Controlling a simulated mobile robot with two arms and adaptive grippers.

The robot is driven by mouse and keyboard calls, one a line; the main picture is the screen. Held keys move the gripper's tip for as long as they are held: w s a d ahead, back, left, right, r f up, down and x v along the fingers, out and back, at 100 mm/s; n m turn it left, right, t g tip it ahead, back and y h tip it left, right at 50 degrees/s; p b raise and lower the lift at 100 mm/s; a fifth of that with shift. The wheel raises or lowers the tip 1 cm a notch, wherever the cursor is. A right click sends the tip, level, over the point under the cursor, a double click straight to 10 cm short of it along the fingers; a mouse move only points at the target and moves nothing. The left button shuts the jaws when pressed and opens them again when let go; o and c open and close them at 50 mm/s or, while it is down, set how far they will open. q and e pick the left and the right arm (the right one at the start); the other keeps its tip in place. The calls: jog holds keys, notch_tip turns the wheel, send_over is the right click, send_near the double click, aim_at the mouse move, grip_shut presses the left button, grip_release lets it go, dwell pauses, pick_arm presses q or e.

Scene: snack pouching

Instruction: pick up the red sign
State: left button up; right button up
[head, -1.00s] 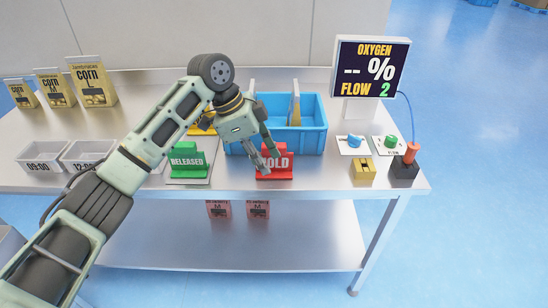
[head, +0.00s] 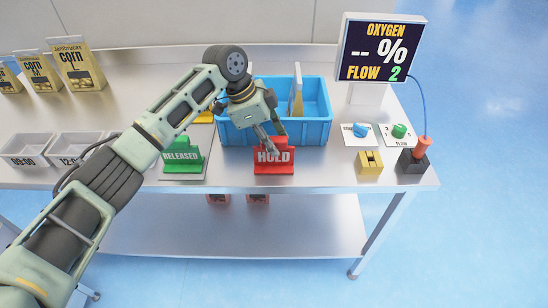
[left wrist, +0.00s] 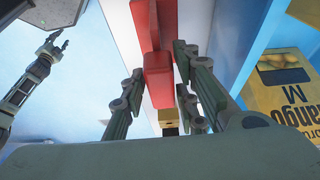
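The red sign (head: 273,157), reading HOLD, stands upright near the table's front edge, in front of the blue bin (head: 240,135). My left gripper (head: 270,134) reaches down to the sign's top from behind. In the left wrist view, the red sign (left wrist: 158,70) lies between the fingers of my left gripper (left wrist: 160,88). The fingers are spread, with gaps seeming to show beside the sign. My right gripper (left wrist: 56,45) appears small at the left of that view, away from the sign, its fingers seeming apart. It is not in the head view.
A green RELEASED sign (head: 182,157) stands left of the red sign. A yellow block (head: 370,163), knobs and the oxygen display (head: 378,50) are at the right. Grey trays (head: 75,147) and corn pouches (head: 78,65) are at the left. Bare table separates the red sign and yellow block.

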aim_at(280, 164)
pick_arm(q)
jog(key=p+x, duration=0.1)
jog(key=x, duration=0.3)
jog(key=shift+d+p, duration=0.25)
jog(key=shift+p, duration=0.1)
jog(key=shift+d+f, duration=0.15)
jog(key=shift+f, duration=0.45)
pick_arm(e)
jog(key=shift+w+r, duration=0.95)
jog(key=shift+w, duration=0.15)
pick_arm(q)
grip_shut()
pick_arm(e)
jog(key=shift+s, duration=0.3)
pick_arm(q)
jog(key=shift+r, duration=0.1)
